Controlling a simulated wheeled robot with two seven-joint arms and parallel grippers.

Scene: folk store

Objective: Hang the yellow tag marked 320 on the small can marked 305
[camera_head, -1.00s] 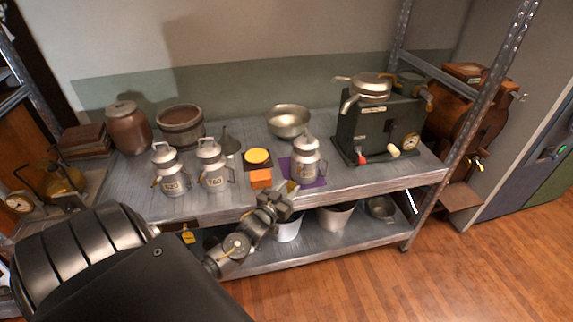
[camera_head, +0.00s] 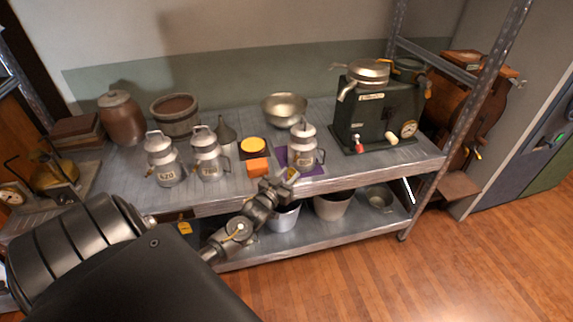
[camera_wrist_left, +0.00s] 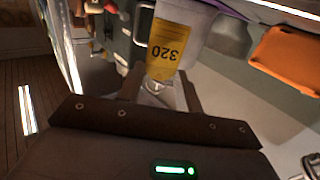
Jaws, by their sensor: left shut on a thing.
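My left gripper (camera_head: 284,182) is at the front edge of the upper shelf, just in front of the small can (camera_head: 303,148). It is shut on the yellow tag (camera_wrist_left: 168,50), whose number 320 reads upside down in the left wrist view. The small can is silver, upright, with a side handle, on a purple mat (camera_head: 318,170). Its label is too small to read. The tag is in front of the can; I cannot tell whether they touch. My right gripper is not in view.
An orange block (camera_head: 258,167) sits left of the purple mat. Larger cans marked 620 (camera_head: 164,162) and 760 (camera_head: 207,157) stand further left. A green machine (camera_head: 378,112) is at right, a metal bowl (camera_head: 285,108) behind. Another yellow tag (camera_head: 185,228) hangs below the shelf edge.

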